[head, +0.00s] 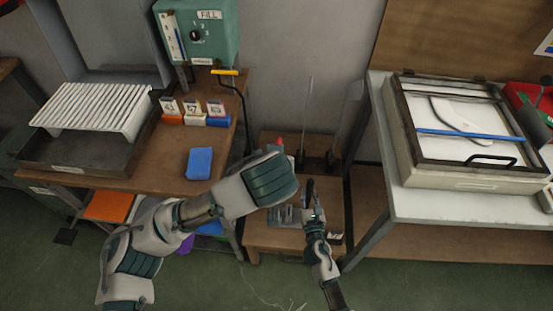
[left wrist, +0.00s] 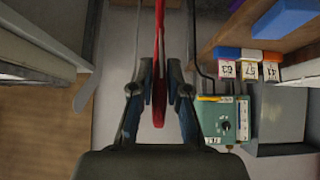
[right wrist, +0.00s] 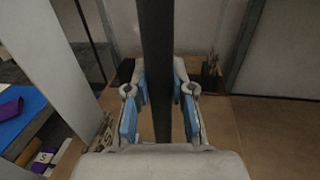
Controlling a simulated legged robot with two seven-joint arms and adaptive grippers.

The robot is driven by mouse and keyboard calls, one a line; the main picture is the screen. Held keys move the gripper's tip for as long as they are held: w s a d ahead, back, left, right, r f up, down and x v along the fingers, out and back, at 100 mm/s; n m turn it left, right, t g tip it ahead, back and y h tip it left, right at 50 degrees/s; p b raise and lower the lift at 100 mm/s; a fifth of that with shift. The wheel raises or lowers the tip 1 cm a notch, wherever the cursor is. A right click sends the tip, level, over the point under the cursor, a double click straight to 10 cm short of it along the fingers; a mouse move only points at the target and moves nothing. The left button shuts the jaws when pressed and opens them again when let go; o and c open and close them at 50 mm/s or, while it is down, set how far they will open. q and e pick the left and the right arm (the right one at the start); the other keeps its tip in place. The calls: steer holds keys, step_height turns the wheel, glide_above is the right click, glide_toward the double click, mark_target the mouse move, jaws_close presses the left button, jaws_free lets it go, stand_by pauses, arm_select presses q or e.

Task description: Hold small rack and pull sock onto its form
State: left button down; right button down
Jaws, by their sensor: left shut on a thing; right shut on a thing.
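A narrow red strip (left wrist: 160,35), which looks like the sock, runs between the fingers of my left gripper (left wrist: 160,88) in the left wrist view. The fingers are shut on it. In the head view a red tip (head: 280,143) shows above my left forearm, which hides the left gripper. My right gripper (head: 313,212) is low over the small stand, shut on a dark upright bar (head: 309,188). In the right wrist view this bar (right wrist: 156,40) passes between the blue finger pads. It seems part of the small rack, but I cannot tell. The form is not clearly visible.
A low wooden stand (head: 265,238) carries a grey metal piece (head: 284,216) and a thin upright rod (head: 307,105). The left table holds a ribbed white rack (head: 95,105), a blue block (head: 200,163) and a green machine (head: 215,35). A white table (head: 440,205) with a framed press stands right.

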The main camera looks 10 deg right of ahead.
arm_select(q)
steer(key=shift+f, duration=1.05)
arm_select(e)
steer(key=shift+r, duration=0.1)
arm_select(q)
steer(key=c, duration=1.1)
jaws_free()
steer(key=v, duration=1.1)
steer(key=shift+s+r, duration=0.25)
arm_select(e)
steer(key=c, duration=0.9)
jaws_free()
